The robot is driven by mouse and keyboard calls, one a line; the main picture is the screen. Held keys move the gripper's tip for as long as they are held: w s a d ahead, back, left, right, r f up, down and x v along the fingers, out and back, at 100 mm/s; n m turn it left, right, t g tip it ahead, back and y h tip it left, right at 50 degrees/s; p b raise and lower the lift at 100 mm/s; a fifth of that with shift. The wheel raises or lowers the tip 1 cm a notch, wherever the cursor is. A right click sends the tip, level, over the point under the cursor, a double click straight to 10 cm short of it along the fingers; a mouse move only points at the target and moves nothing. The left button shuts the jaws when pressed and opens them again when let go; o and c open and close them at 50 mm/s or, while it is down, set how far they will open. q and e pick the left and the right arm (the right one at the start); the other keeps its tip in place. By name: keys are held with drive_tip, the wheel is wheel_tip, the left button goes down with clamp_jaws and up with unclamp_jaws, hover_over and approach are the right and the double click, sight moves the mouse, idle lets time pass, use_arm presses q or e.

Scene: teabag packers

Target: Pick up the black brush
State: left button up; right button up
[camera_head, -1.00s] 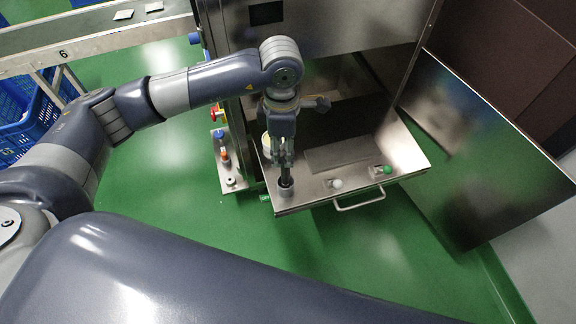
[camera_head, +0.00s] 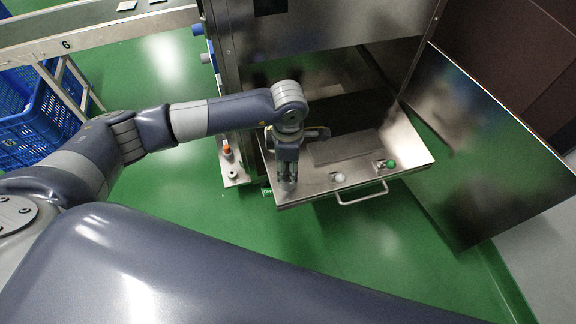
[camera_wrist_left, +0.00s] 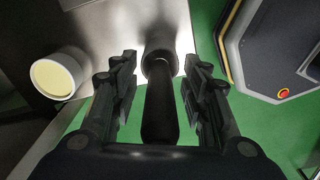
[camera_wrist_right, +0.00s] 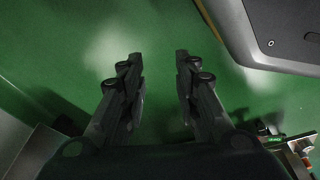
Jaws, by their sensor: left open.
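The black brush (camera_wrist_left: 160,112) shows in the left wrist view as a dark upright handle, with its far end at a grey round holder (camera_wrist_left: 160,52). My left gripper (camera_wrist_left: 157,75) is open, with one finger on each side of the handle and a gap visible on both sides. In the head view the left gripper (camera_head: 287,182) points down at the front left corner of the steel tray (camera_head: 325,178) and hides the brush. My right gripper (camera_wrist_right: 158,70) shows in the right wrist view, open and empty above the green floor.
A white cup (camera_wrist_left: 55,75) with a cream top stands left of the brush. A steel door (camera_head: 490,150) stands open at right. A blue crate (camera_head: 35,115) is at left.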

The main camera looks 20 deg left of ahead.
use_arm(q)
clamp_jaws()
use_arm(e)
drive_tip(key=shift+s, duration=0.1)
use_arm(q)
drive_tip(key=shift+r, duration=0.1)
